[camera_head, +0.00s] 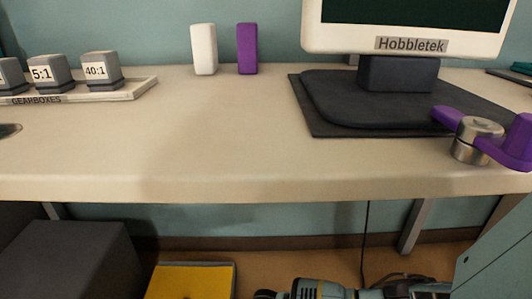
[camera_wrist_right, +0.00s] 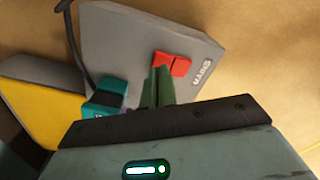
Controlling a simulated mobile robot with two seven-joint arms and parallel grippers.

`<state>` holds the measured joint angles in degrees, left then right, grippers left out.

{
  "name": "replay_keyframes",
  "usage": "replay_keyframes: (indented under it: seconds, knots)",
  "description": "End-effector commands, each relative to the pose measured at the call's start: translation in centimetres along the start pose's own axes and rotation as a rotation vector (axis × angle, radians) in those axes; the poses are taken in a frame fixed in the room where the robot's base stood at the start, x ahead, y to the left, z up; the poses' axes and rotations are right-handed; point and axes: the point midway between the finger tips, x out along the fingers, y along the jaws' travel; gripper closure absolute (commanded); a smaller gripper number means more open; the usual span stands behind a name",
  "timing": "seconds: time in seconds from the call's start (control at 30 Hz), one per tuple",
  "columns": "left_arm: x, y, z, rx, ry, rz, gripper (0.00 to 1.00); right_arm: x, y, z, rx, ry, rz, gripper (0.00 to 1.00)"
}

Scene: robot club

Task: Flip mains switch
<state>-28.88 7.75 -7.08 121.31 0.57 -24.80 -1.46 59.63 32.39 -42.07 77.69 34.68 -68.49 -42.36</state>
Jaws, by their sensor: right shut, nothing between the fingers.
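The grey mains box (camera_wrist_right: 130,45), lettered MAINS, shows tilted in the right wrist view. A red rocker switch (camera_wrist_right: 180,66) sits on its face, with two halves at different slants. My right gripper (camera_wrist_right: 160,72) is shut and empty, its green fingers pointing at the switch and overlapping its lower left edge. I cannot tell whether the tips touch it. A teal plug (camera_wrist_right: 108,94) with a dark cable sits on the box left of the fingers. In the head view part of my arm shows at the bottom edge; the switch is not visible there. My left gripper is not in view.
The beige desk (camera_head: 200,150) holds a monitor (camera_head: 405,30), gearboxes on a tray (camera_head: 130,92), white and purple blocks (camera_head: 203,50) and a purple-armed metal part (camera_head: 478,140). Below it are a dark box (camera_head: 75,255) and a yellow-topped box (camera_head: 190,281). A cable (camera_head: 365,235) hangs there.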

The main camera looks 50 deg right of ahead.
Motion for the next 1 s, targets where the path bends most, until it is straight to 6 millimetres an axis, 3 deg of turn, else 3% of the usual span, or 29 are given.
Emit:
replay_keyframes:
  seconds: [1.0]
  knots:
    - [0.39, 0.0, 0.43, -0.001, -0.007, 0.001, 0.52, 0.94, -0.03, -0.01, 0.0, 0.0, -0.001, 1.0]
